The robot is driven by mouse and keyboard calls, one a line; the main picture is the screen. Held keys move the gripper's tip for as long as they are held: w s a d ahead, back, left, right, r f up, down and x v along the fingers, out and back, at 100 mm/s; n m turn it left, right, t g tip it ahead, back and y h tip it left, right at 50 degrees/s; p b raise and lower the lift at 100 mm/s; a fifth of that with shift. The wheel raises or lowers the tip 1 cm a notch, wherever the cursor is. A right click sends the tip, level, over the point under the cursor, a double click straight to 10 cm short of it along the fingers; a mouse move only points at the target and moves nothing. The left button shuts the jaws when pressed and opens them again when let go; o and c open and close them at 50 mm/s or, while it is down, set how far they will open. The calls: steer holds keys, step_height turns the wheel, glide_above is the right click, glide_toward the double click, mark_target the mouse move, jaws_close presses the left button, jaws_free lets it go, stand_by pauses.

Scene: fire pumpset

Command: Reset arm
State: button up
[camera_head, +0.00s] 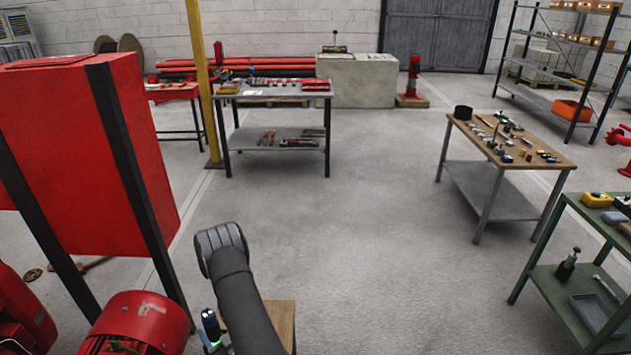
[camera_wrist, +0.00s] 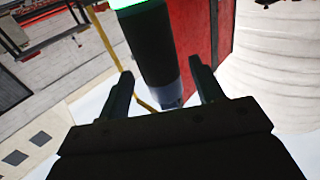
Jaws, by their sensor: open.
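My gripper (camera_wrist: 158,68) shows in the wrist view with its two dark fingers apart. A dark cylinder (camera_wrist: 150,48) with a glowing green band at its top edge and a blue-grey end shows between the fingers in that picture. I cannot tell whether it is part of my own arm, how far away it is or whether the fingers touch it. In the head view, my dark arm (camera_head: 240,290) rises from the bottom edge, left of the middle. A small dark cylinder with a green glow (camera_head: 212,328) shows beside it. My gripper's fingers cannot be made out there.
A red cabinet on black legs (camera_head: 60,130) and a red pump part (camera_head: 140,325) stand close on the left. A wooden top (camera_head: 280,318) lies behind my arm. A wood-topped table (camera_head: 530,150) and green bench (camera_head: 590,215) stand right. The middle floor is clear.

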steer(key=x, duration=0.5)
steer(key=r, duration=0.9)
steer(key=shift+s+d+r, duration=0.2)
steer(key=shift+r, duration=0.2)
steer(key=s+a+r+n+g+y, duration=0.1)
steer(key=s+a+g, duration=0.1)
steer(key=a, duration=1.6)
steer(key=s+a+r+n+g+y, duration=0.1)
steer(key=s+a+r+n, duration=0.1)
steer(key=a, duration=1.5)
steer(key=shift+s+a+g+y, duration=0.2)
steer(key=shift+a+g+y, duration=0.2)
steer(key=shift+r, duration=0.1)
steer(key=shift+r, duration=0.1)
